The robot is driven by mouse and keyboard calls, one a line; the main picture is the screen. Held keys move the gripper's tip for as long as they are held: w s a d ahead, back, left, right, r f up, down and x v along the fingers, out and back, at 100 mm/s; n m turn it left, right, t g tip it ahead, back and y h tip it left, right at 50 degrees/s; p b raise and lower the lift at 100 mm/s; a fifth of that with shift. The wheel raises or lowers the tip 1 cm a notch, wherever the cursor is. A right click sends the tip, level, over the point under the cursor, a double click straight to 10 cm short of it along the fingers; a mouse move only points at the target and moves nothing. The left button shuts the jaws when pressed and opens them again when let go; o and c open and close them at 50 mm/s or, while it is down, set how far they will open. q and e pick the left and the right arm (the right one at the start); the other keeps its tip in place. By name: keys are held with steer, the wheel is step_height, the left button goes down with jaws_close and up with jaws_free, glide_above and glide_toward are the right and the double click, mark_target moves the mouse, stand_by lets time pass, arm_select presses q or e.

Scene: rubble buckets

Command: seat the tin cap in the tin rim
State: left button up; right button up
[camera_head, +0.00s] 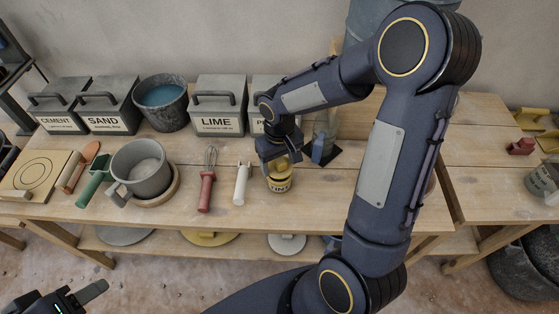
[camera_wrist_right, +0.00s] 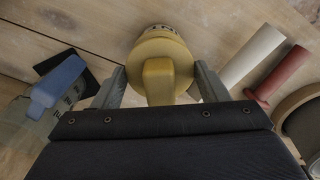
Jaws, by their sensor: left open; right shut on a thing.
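The small yellow tin (camera_head: 278,185), with a dark-lettered label, stands on the wooden bench near its front edge. My right gripper (camera_head: 281,160) is directly over it, pointing down, shut on the knob of the yellow tin cap (camera_head: 283,167). In the right wrist view the cap's knob (camera_wrist_right: 158,80) sits between the two fingers, with its round disc beyond and part of the tin's label (camera_wrist_right: 161,28) past it. The cap is at the tin's mouth; the gripper and cap hide the rim, so I cannot tell whether they touch. My left gripper (camera_head: 60,292) is open and empty at the lower left, away from the bench.
A white-handled tool (camera_head: 242,184) and a red-handled whisk (camera_head: 206,190) lie left of the tin. The grey mug (camera_head: 142,168), LIME box (camera_head: 219,106) and water bucket (camera_head: 161,102) stand further left.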

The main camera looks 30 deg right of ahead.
steer(key=shift+f, duration=0.1)
stand_by(0.6)
steer(key=shift+f+b, duration=1.2)
steer(key=shift+b, duration=0.05)
steer(key=shift+r, duration=0.15)
steer(key=o, duration=1.1)
step_height(320, 180, up, 8)
steer(key=shift+f+p, duration=0.1)
steer(key=shift+p, duration=0.3)
